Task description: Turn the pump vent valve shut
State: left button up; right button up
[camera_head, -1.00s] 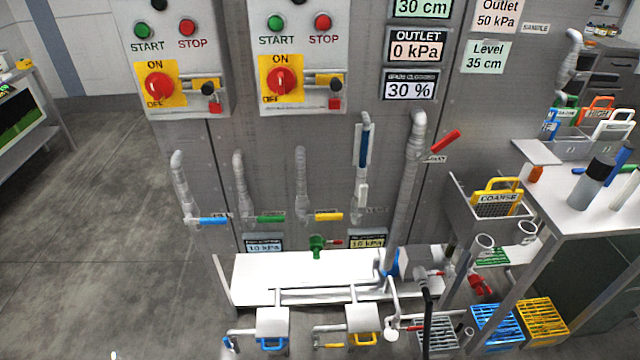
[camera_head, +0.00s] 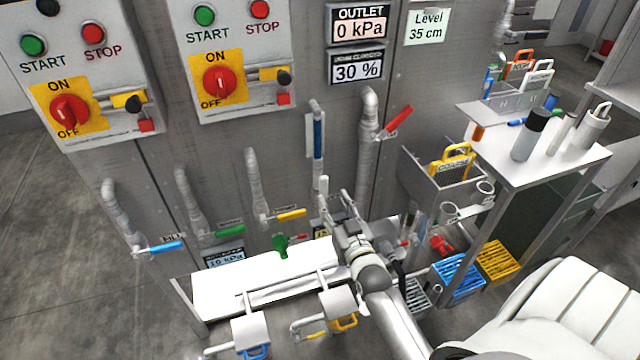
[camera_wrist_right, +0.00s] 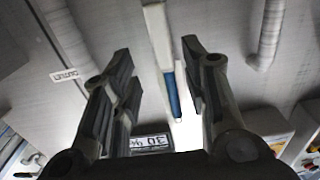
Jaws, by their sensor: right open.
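Several lever valves line the grey panel in the head view, their labels too small to read, so I cannot tell by name which is the pump vent valve. A white lever (camera_head: 323,186) stands upright below a blue column; it also shows in the right wrist view (camera_wrist_right: 155,35). My right gripper (camera_head: 336,203) is open just in front of it. In the wrist view the white lever appears between the open fingers (camera_wrist_right: 156,52); contact cannot be told. Blue (camera_head: 165,247), green (camera_head: 228,230) and yellow (camera_head: 291,215) levers lie roughly horizontal. A red lever (camera_head: 398,121) is tilted. My left gripper is out of view.
A white bench (camera_head: 225,298) with a green valve (camera_head: 281,245) stands below the levers. A grey bin with a yellow-handled screen (camera_head: 453,165) and a side table (camera_head: 490,160) stand to the right. Red switch knobs (camera_head: 218,82) are above left.

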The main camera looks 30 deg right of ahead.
aim_at(324, 188)
jog(key=x, duration=0.8)
jog(key=shift+a+p, duration=0.15)
jog(key=shift+p, duration=0.25)
grip_shut()
